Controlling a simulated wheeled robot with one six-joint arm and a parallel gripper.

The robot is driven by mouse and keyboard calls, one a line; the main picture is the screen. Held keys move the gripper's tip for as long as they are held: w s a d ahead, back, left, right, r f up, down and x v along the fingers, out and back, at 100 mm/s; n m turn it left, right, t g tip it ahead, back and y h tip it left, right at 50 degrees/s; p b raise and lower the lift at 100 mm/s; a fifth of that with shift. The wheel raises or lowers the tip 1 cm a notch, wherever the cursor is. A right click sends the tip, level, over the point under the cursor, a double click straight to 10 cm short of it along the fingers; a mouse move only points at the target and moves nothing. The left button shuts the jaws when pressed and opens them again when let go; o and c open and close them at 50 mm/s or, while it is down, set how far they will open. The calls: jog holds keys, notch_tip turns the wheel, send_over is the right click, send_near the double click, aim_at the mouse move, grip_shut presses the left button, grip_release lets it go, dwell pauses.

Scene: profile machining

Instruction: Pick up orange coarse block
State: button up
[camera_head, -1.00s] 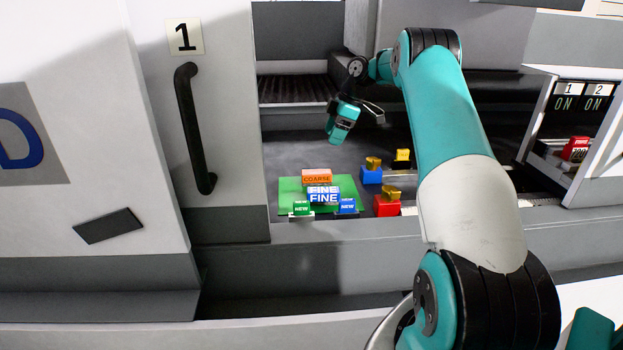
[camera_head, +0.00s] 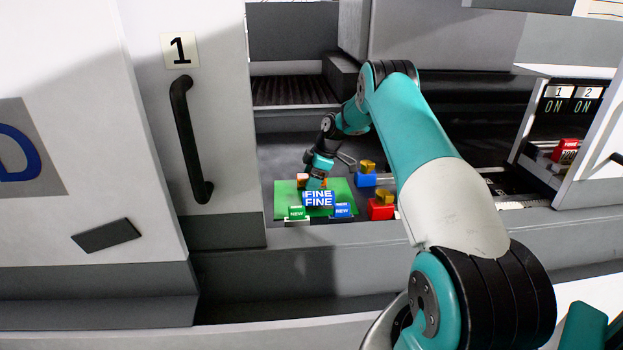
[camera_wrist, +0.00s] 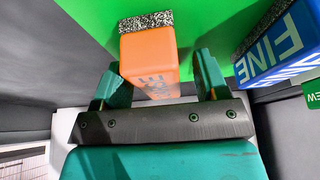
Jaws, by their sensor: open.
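The orange coarse block (camera_wrist: 150,55) stands on the green mat (camera_wrist: 225,25) in the wrist view, with a speckled grey strip along its far edge. My gripper (camera_wrist: 155,75) is open, with one teal finger on each side of the block's near part. I cannot tell whether either finger touches it. In the head view my gripper (camera_head: 315,183) is over the back of the green mat (camera_head: 283,200) and hides most of the orange block (camera_head: 302,178).
Blue FINE blocks (camera_head: 318,199) stand just in front of my gripper; one (camera_wrist: 280,55) is close on the right in the wrist view. A green NEW block (camera_head: 296,212) and a blue NEW block (camera_head: 342,209) sit at the mat's front. Blue (camera_head: 366,179) and red (camera_head: 380,209) holders stand to the right.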

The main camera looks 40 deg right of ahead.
jog(key=c, duration=1.1)
jog(key=shift+o, duration=0.2)
notch_tip(320, 180, up, 20)
jog(key=p, duration=0.1)
